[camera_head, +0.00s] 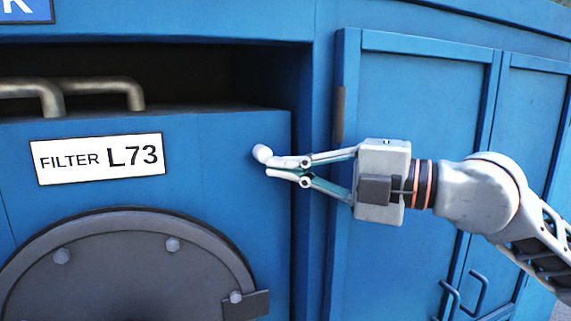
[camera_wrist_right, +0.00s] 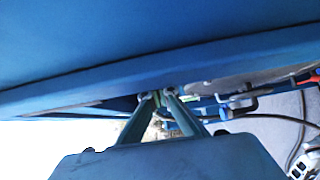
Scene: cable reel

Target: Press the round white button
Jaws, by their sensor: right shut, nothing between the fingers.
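The round white button (camera_head: 261,153) sticks out from the blue front panel, right of the "FILTER L73" label in the head view. My right gripper (camera_head: 276,167) comes in from the right with its fingers shut and nothing between them. Its fingertips are right beside the button and slightly below it in the picture; I cannot tell whether they touch it. In the right wrist view the shut fingertips (camera_wrist_right: 166,96) are close to a blue edge, and the button cannot be made out. My left gripper is not in view.
The label (camera_head: 100,158) is above a round dark bolted cover (camera_head: 120,270). Metal handles (camera_head: 105,88) show in the recess at upper left. Blue cabinet doors (camera_head: 420,110) with handles (camera_head: 475,292) stand at right. Dark cable (camera_wrist_right: 298,135) shows in the right wrist view.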

